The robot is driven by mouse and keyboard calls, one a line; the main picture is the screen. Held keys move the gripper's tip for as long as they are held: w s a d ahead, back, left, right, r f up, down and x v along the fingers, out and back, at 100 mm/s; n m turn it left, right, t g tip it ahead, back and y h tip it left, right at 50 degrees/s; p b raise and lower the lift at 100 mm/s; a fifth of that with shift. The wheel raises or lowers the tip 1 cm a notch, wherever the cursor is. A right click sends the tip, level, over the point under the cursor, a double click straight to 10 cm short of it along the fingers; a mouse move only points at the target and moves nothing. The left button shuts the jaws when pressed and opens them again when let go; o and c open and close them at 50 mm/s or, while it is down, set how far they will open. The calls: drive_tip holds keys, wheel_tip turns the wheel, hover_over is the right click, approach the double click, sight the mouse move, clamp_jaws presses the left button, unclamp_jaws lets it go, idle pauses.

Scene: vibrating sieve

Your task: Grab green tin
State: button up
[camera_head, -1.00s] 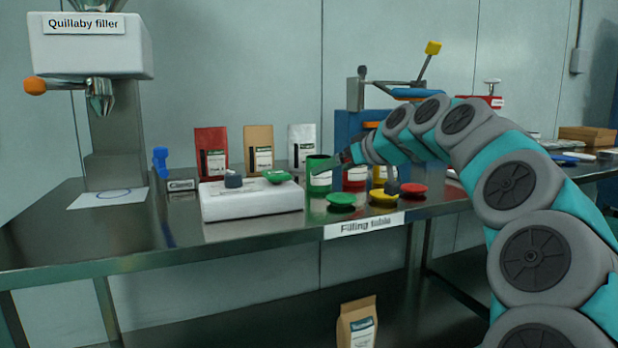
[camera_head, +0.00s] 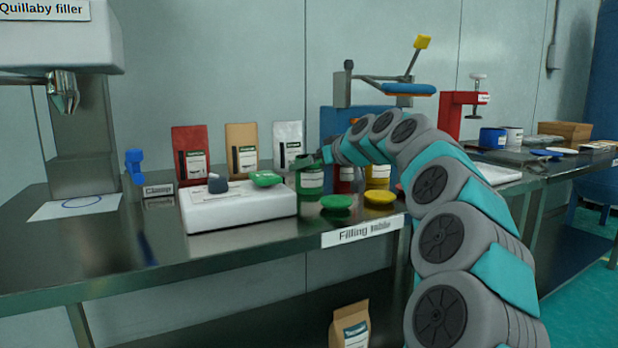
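The green tin (camera_head: 311,181) stands on the filling table, to the right of the white scale. It has a white label on its front. My gripper (camera_head: 314,161) reaches in from the right at the tin's upper rim, and its fingers overlap the rim in the picture. The fingers are small and dark, so I cannot tell whether they are open or shut, or touch the tin. A green lid (camera_head: 337,202) lies in front of the tin. My arm partly hides a red tin (camera_head: 346,178) and a yellow tin (camera_head: 378,172).
The white scale (camera_head: 240,210) carries a dark knob-like piece and a green object (camera_head: 266,179). A yellow lid (camera_head: 380,197) lies near the front edge. Red, tan and white bags stand behind. A red press (camera_head: 462,112) stands farther right. The table's left front is clear.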

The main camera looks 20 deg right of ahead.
drive_tip(key=shift+w+a+f, duration=0.15)
drive_tip(key=shift+w+f, duration=0.05)
drive_tip(key=shift+w, duration=0.5)
drive_tip(key=c, duration=1.1)
drive_tip(key=shift+r, duration=0.1)
